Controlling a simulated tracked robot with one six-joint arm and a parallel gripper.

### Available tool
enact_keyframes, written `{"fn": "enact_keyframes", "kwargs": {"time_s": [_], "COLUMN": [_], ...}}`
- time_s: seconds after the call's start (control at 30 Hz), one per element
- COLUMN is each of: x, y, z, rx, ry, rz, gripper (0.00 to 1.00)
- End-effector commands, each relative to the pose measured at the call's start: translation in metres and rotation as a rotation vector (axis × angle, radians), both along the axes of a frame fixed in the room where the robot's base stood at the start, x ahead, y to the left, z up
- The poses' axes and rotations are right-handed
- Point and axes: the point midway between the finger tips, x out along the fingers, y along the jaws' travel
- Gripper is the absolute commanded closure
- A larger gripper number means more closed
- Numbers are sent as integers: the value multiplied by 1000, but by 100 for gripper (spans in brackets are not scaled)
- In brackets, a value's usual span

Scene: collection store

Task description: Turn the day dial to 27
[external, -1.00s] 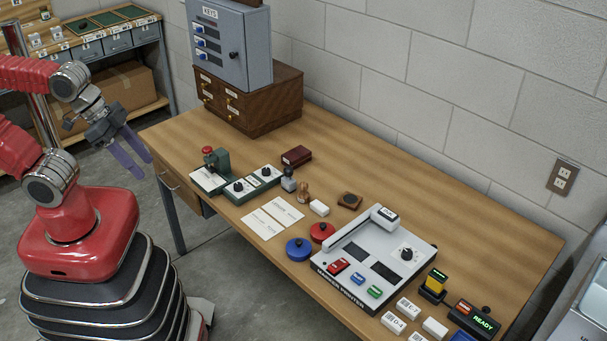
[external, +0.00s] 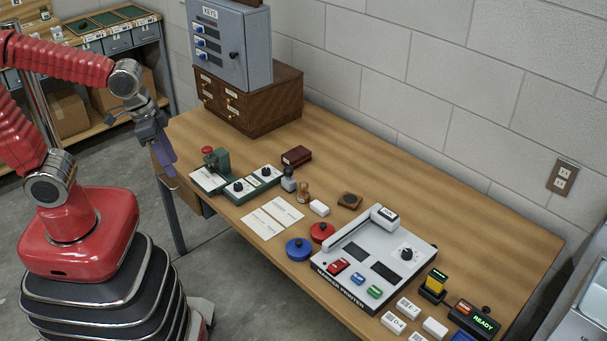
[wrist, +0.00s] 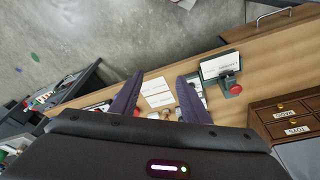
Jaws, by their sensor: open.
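Two dark dials with white scale plates sit on a green base on the desk, a left dial (external: 238,186) and a right dial (external: 266,171). Their markings are too small to read, so I cannot tell which is the day dial. A green stamping device with a red knob (external: 208,151) stands at the base's left end; it also shows in the wrist view (wrist: 228,75). My gripper (external: 170,168) is open and empty, pointing down off the desk's left end, left of the device. In the wrist view my gripper (wrist: 157,82) has its fingers apart, and one finger partly hides the dial base.
White cards (external: 272,216), small stamps (external: 289,180) and red and blue ink tins (external: 298,249) lie right of the dials. A grey marking machine (external: 350,285) stands further right. A wooden drawer cabinet (external: 275,105) stands behind. The back middle of the desk is clear.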

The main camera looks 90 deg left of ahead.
Motion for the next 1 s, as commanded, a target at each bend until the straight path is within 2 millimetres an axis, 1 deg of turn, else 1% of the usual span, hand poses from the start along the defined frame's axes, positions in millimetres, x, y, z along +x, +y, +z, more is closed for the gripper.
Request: {"fn": "enact_keyframes", "kwargs": {"time_s": [0.03, 0.47, 0.8, 1.0], "x": [6, 52, 88, 105], "y": [7, 69, 124, 149], "z": [-4, -35, -68, -82], "rx": [-6, -62, -108, -128], "ry": [19, 135, 207, 229], "rz": [25, 268, 504, 630], "gripper": [58, 58, 58, 58]}}
